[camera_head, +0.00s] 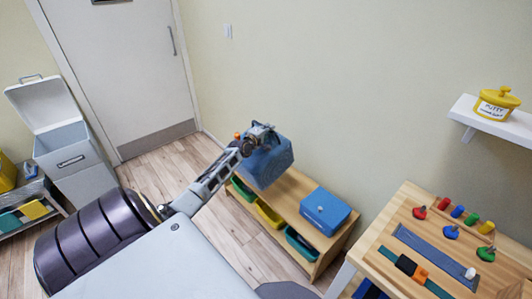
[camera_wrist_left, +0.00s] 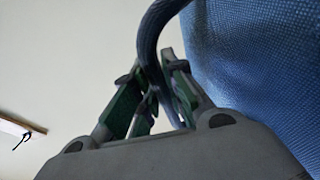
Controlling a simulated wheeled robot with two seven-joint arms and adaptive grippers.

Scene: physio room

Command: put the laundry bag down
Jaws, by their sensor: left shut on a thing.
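My left gripper (camera_head: 262,136) is at the end of my outstretched arm, above the left end of the low wooden shelf. It is shut on the dark handle (camera_wrist_left: 150,45) of the blue laundry bag (camera_wrist_left: 245,60). In the head view the blue bag (camera_head: 268,164) hangs just below the gripper, over the shelf top. The arm partly covers it, and I cannot tell whether its underside touches the shelf. My right gripper is not in view.
The low wooden shelf (camera_head: 290,197) holds green and yellow bins below and a blue box (camera_head: 326,211) on its right part. A wooden table (camera_head: 445,215) with pegs stands at right. A white lidded bin (camera_head: 75,155) stands by the door (camera_head: 125,70).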

